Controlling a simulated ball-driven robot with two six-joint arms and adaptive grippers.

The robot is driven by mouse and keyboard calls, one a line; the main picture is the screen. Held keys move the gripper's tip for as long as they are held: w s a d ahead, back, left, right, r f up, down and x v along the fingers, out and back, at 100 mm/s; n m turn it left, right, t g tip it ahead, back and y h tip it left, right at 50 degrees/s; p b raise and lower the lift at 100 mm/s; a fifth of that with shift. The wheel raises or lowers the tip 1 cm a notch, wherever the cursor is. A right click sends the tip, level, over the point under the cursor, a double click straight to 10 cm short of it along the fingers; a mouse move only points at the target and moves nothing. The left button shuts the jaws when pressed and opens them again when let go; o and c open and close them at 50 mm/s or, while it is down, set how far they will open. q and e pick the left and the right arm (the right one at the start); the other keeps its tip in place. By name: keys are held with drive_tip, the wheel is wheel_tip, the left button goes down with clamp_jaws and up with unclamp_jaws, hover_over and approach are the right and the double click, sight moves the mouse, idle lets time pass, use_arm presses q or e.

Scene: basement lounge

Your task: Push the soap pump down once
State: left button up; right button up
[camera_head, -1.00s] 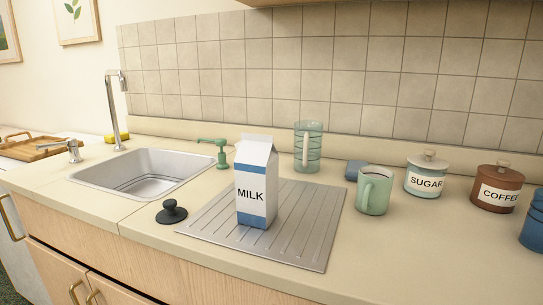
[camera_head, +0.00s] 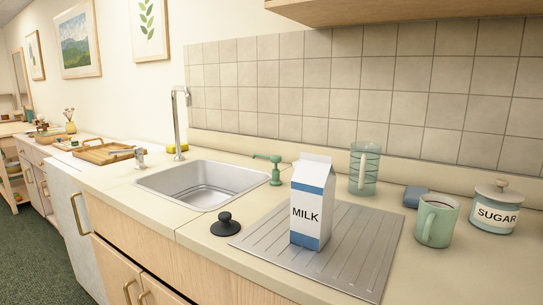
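The green soap pump (camera_head: 275,171) stands upright on the counter at the back right corner of the sink, its nozzle pointing left over the basin side. It is in plain view, just left of and behind the milk carton. Neither of my grippers shows in the head view.
A milk carton (camera_head: 312,205) stands on the ridged drainboard (camera_head: 362,238). A black sink plug (camera_head: 226,224) lies in front of the sink (camera_head: 203,185). The tall faucet (camera_head: 177,125) rises behind the sink. A glass pitcher (camera_head: 363,170), green mug (camera_head: 437,220) and sugar jar (camera_head: 495,208) stand right.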

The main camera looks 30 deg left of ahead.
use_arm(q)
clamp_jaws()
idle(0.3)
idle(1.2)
